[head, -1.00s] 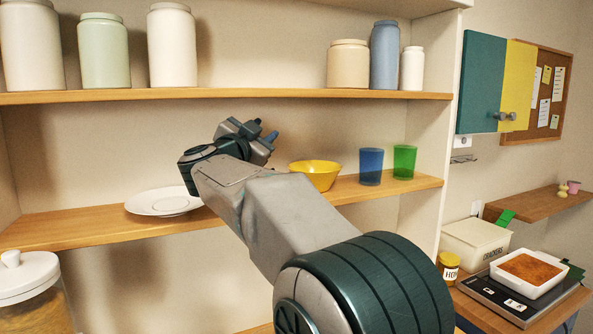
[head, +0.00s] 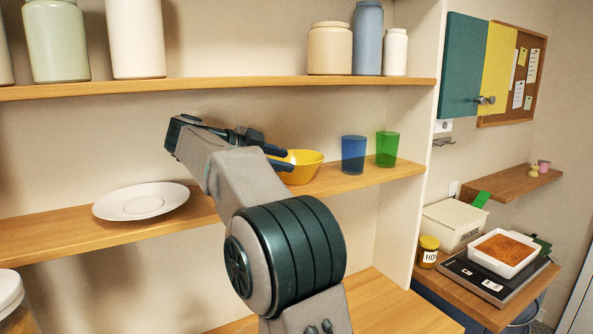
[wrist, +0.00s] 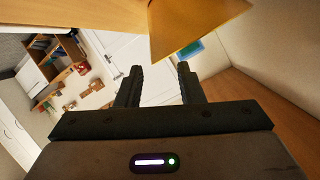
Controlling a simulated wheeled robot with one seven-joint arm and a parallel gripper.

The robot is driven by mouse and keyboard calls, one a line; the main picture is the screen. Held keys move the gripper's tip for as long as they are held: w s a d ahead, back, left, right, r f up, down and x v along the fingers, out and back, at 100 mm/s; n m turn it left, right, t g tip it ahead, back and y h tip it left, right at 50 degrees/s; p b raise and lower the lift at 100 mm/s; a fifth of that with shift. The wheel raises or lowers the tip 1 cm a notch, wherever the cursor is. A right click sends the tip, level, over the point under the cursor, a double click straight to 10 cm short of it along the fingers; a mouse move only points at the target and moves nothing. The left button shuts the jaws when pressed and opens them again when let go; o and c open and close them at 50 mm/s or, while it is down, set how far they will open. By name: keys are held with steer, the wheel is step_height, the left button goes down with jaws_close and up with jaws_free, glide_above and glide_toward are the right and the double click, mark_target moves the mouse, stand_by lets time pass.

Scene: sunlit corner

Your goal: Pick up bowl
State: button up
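The yellow bowl (head: 306,166) stands upright on the middle shelf, between the white plate and the blue cup. My gripper (head: 282,158) is at the bowl's left side, its fingers pointing right toward it and overlapping its left edge in the head view. In the wrist view the bowl (wrist: 196,25) fills the top middle, beyond the fingertips. My gripper (wrist: 158,72) is open there, with nothing between its fingers. The bowl's left edge is partly hidden by the fingers in the head view, and I cannot tell whether they touch it.
A blue cup (head: 353,155) and a green cup (head: 387,149) stand right of the bowl. A white plate (head: 141,201) lies on the left of the same shelf (head: 50,232). The upper shelf (head: 220,87), with several jars, runs above. Bare shelf lies between plate and bowl.

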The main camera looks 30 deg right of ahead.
mark_target(304, 167)
steer(key=x, duration=0.4)
steer(key=p+x, duration=0.1)
steer(key=x, duration=0.1)
steer(key=shift+s+d+f, duration=0.25)
steer(key=shift+d+f, duration=0.1)
jaws_close()
